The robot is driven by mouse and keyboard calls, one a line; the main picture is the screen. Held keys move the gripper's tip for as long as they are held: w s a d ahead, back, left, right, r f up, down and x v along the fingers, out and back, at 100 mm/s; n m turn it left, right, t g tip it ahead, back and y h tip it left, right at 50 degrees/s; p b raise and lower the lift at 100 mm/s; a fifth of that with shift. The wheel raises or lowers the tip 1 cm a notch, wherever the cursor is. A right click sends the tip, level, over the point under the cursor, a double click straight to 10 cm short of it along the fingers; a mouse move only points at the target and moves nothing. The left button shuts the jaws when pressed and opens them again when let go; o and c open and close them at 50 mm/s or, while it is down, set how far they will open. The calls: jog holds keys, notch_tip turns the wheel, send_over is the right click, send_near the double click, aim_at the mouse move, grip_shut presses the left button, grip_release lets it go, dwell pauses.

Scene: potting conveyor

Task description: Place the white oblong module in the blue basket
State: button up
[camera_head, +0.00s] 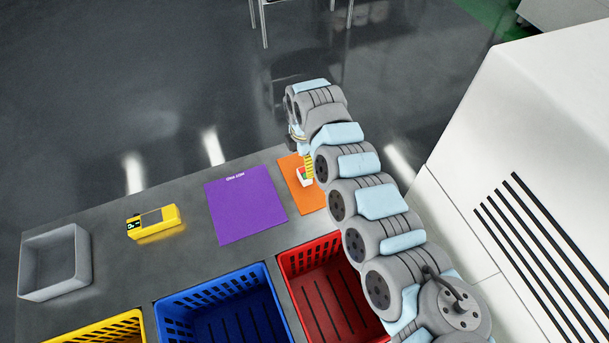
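A small white object with red and green marks (304,177) lies on the orange mat (291,178). It may be the white oblong module, but it is partly hidden and too small to be sure. The blue basket (177,306) stands at the front middle, and the part of it in view looks empty. My gripper (294,143) is near the far edge of the orange mat, mostly hidden by my arm. I cannot see its fingers clearly, or whether it holds anything.
A red basket (284,264) and a yellow basket (139,321) flank the blue one. A purple mat (244,206), a yellow device (154,222) and a grey bin (83,254) are on the table. A white cabinet (470,170) stands at right.

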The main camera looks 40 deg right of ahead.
aim_at(305, 175)
notch_tip(305, 175, down, 8)
jog(key=shift+s+d+f, duration=0.1)
jog(key=shift+f, duration=0.15)
dwell(0.4)
jog(key=c, duration=1.3)
